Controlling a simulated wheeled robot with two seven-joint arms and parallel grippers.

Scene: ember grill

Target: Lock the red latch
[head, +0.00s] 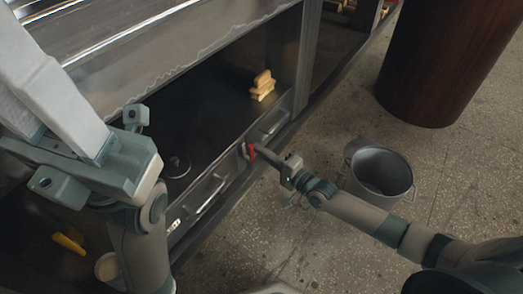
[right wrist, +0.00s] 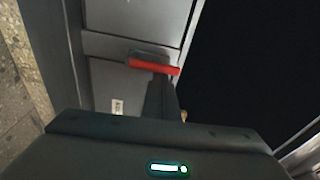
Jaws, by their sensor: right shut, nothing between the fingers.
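The red latch (head: 251,152) is on the front face of the grill's lower body, between two handles. It also shows in the right wrist view as a red bar (right wrist: 153,66) lying nearly crosswise on the grey panel. My right gripper (head: 260,150) is shut and empty, with its fingertips right at the latch. In the right wrist view its dark fingers (right wrist: 161,92) reach up to the red bar and appear to touch it, though contact is hard to confirm.
A metal bucket (head: 380,172) stands on the floor beside my right forearm. A dark round barrel (head: 440,60) is at the upper right. Yellow blocks (head: 263,86) lie on the dark shelf, with a round lid (head: 177,167) nearby. A bar handle (head: 207,197) projects left of the latch.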

